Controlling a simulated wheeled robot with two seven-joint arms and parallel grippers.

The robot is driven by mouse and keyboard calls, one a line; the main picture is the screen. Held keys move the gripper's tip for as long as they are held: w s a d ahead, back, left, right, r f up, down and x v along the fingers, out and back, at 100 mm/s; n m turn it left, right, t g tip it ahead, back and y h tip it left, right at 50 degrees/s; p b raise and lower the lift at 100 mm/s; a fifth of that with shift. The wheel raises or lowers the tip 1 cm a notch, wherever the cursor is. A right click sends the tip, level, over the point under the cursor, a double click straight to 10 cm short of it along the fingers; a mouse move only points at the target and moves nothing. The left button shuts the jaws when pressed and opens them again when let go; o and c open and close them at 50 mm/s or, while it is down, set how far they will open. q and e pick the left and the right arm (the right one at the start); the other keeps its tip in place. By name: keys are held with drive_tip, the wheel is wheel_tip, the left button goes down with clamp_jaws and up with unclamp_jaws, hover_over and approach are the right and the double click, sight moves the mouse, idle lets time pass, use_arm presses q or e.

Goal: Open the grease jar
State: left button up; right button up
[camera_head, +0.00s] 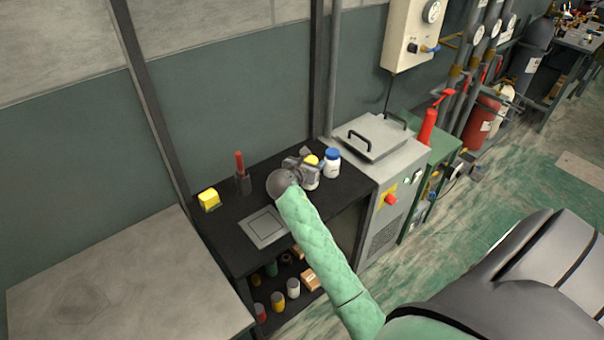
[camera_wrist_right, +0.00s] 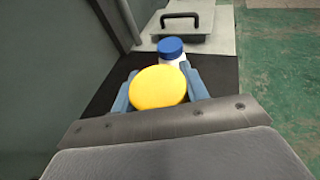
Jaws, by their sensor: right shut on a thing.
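A jar with a white body and a yellow lid (camera_head: 311,160) stands on the black bench top. My right gripper (camera_head: 306,164) reaches it from the left and is shut on it, near lid height. In the right wrist view the round yellow lid (camera_wrist_right: 159,88) sits between the two fingers and hides the jar's body. The lid appears to be on the jar. A second white jar with a blue lid (camera_head: 332,155) stands upright just to the right; it also shows behind the yellow lid in the right wrist view (camera_wrist_right: 171,47). My left gripper is not in view.
The bench (camera_head: 225,235) also holds a yellow block (camera_head: 209,199), a red-handled tool in a dark holder (camera_head: 241,175) and a flat grey plate (camera_head: 264,227). A grey machine with a handled lid (camera_head: 372,137) borders the bench on the right. A wall stands behind.

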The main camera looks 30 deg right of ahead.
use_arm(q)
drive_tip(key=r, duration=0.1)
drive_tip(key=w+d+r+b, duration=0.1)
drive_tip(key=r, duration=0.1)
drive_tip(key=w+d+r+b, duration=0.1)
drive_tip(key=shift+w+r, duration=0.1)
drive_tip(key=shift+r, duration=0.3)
use_arm(e)
drive_tip(key=s+d+r, duration=0.5)
drive_tip(key=shift+s+d, duration=0.35)
drive_tip(key=o, duration=0.7)
clamp_jaws()
